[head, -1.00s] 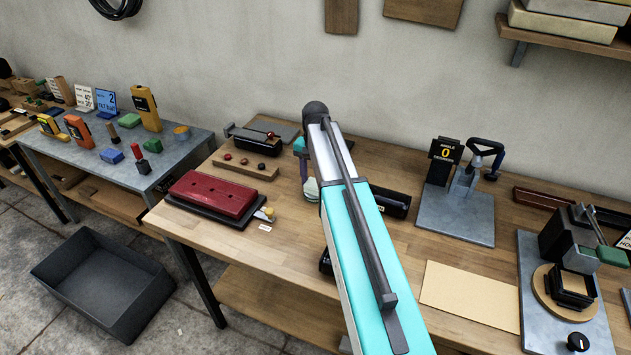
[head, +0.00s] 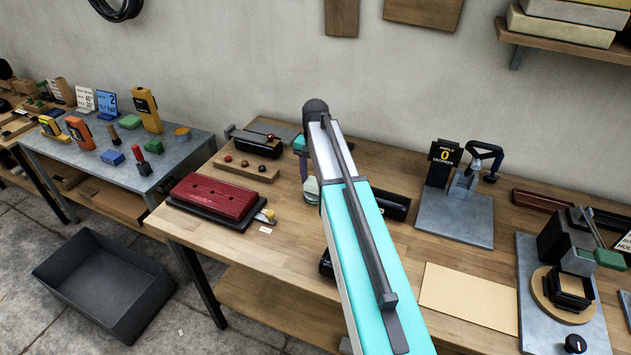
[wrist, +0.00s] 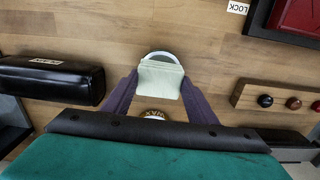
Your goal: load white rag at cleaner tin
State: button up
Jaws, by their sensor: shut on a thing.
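My gripper (wrist: 160,88) shows in the wrist view with its two purple fingers on either side of a pale whitish-green rag (wrist: 160,76). It is shut on the rag. A round thing with a white rim (wrist: 158,55) shows just beyond the rag and is mostly covered by it; it may be the cleaner tin, but I cannot read a label. A round tin marked WAX (wrist: 152,115) shows partly behind the wrist's dark edge. In the head view the rag (head: 311,190) shows beside my arm, which hides most of the gripper.
A black roll (wrist: 50,82) lies left in the wrist view. A wooden rack with small knobs (wrist: 275,100) is at right. In the head view a red case (head: 215,195) sits at the bench's left, and a grey angle fixture (head: 455,215) stands right.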

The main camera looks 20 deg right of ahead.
aim_at(312, 182)
jog(key=shift+r+p, duration=1.5)
jog(key=shift+r, duration=1.15)
jog(key=shift+w+a+f+b, duration=0.2)
jog(key=shift+a+f+b, duration=0.15)
jog(key=shift+a, duration=0.2)
jog(key=s+a+n+b, duration=0.3)
jog(key=a+n, duration=0.4)
jog(key=s+a+n+b, duration=0.3)
jog(key=s+a+n, duration=0.1)
jog(key=a+n, duration=0.3)
jog(key=shift+f+n, duration=0.3)
jog(key=shift+n, duration=0.2)
